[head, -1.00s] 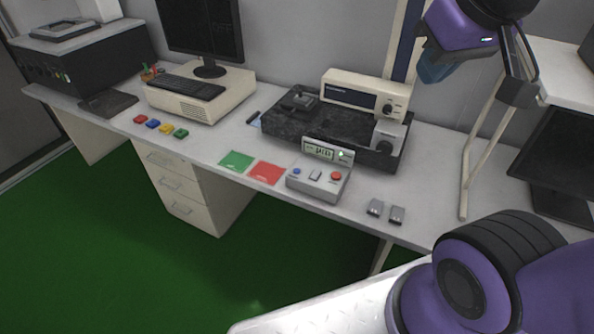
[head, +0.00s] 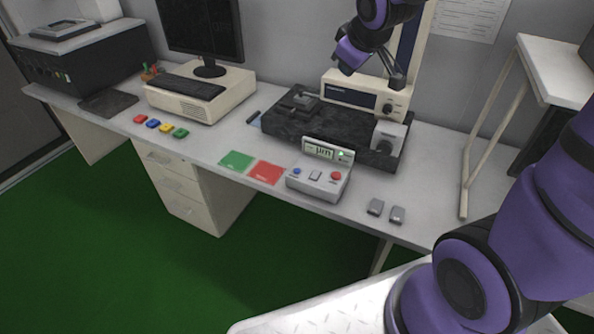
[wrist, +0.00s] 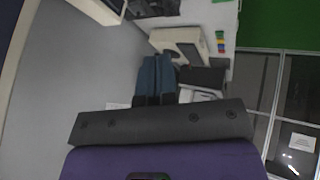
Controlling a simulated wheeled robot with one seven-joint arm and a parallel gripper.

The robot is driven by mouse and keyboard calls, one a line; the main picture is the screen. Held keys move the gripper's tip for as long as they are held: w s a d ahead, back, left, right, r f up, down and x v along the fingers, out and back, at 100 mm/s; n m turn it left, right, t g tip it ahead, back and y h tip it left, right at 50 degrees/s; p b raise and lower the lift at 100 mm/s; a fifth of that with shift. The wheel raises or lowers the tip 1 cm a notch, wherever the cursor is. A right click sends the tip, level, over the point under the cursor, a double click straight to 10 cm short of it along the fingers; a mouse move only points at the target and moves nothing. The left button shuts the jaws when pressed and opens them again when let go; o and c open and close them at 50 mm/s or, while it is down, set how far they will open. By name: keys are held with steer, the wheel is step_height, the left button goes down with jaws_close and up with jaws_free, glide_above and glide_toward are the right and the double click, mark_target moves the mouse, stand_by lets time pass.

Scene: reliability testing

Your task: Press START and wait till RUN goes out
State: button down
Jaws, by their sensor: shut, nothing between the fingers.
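A grey control box (head: 318,184) sits near the front edge of the bench in the head view. Its top has a blue button (head: 297,171), a pale middle switch (head: 315,176) and a red button (head: 336,176); their labels are too small to read. Behind the buttons stands a small display (head: 319,150) with dark characters. A small lamp (head: 341,155) beside it glows green. My gripper (wrist: 155,80) is shut and empty in the wrist view. In the head view its purple body (head: 352,54) is above and behind the box, well apart from it.
A black tray (head: 275,124) with instruments lies behind the box. Green (head: 236,160) and red (head: 266,172) mats lie to its left. Two small grey blocks (head: 386,211) lie to its right. A monitor (head: 205,30) and a beige computer (head: 205,104) stand further left.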

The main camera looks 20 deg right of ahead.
steer(key=w+a+f+n+y, duration=0.2)
steer(key=w+a+f+n, duration=0.15)
steer(key=w+f, duration=0.75)
steer(key=n+t+y, duration=0.1)
steer(key=n+y, duration=0.2)
steer(key=n, duration=0.2)
glide_above(296, 171)
step_height(296, 171, down, 17)
steer(key=shift+s, duration=0.1)
steer(key=shift+f, duration=4.4)
steer(key=shift+f, duration=0.1)
steer(key=shift+f, duration=0.3)
